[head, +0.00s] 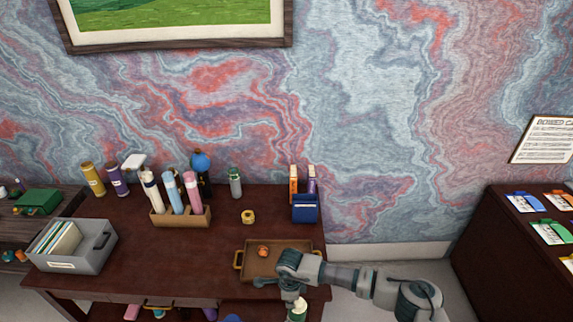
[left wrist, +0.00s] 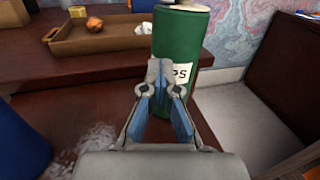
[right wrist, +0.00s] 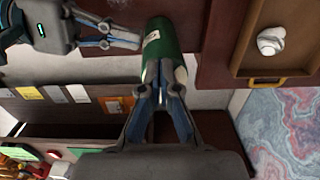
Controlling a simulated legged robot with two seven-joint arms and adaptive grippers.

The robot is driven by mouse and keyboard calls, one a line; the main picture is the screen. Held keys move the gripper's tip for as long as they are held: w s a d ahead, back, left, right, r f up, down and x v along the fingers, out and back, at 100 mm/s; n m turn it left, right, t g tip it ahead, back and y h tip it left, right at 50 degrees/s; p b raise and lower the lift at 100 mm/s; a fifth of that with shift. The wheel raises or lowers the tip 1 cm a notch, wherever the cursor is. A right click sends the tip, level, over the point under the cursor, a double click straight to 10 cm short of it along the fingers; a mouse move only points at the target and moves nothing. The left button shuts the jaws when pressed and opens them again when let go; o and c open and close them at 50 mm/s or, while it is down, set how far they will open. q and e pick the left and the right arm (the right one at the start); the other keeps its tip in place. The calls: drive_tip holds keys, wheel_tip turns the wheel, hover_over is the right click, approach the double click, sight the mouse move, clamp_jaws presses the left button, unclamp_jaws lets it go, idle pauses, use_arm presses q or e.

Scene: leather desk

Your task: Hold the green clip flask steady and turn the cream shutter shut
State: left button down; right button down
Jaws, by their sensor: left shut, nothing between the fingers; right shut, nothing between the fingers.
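The green clip flask (left wrist: 182,45) stands upright in the left wrist view, its pale label partly hidden by my left gripper (left wrist: 166,72). That gripper is shut and empty, its tips at the flask's side; contact is unclear. In the right wrist view the flask (right wrist: 158,50) lies just beyond my right gripper (right wrist: 160,92), which is shut and empty at the flask's top end. The cream shutter (right wrist: 181,77) shows beside its tips. In the head view the right gripper (head: 296,294) hangs over the flask's cream top (head: 299,309); the body is mostly hidden.
A brown tray (head: 262,269) with an orange crumpled item (head: 263,251) lies beside the right arm. A yellow tape roll (head: 248,216), a bottle holder (head: 180,216) and a grey file box (head: 72,259) stand on the desk. The desk's middle left is clear.

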drive_tip(key=shift+w+d, duration=0.1)
drive_tip(key=shift+w, duration=0.2)
idle(0.4)
wheel_tip(320, 180, up, 6)
drive_tip(key=shift+w+a, duration=0.15)
drive_tip(key=shift+a, duration=0.2)
idle(0.3)
use_arm(q)
drive_tip(key=c, duration=1.4)
unclamp_jaws()
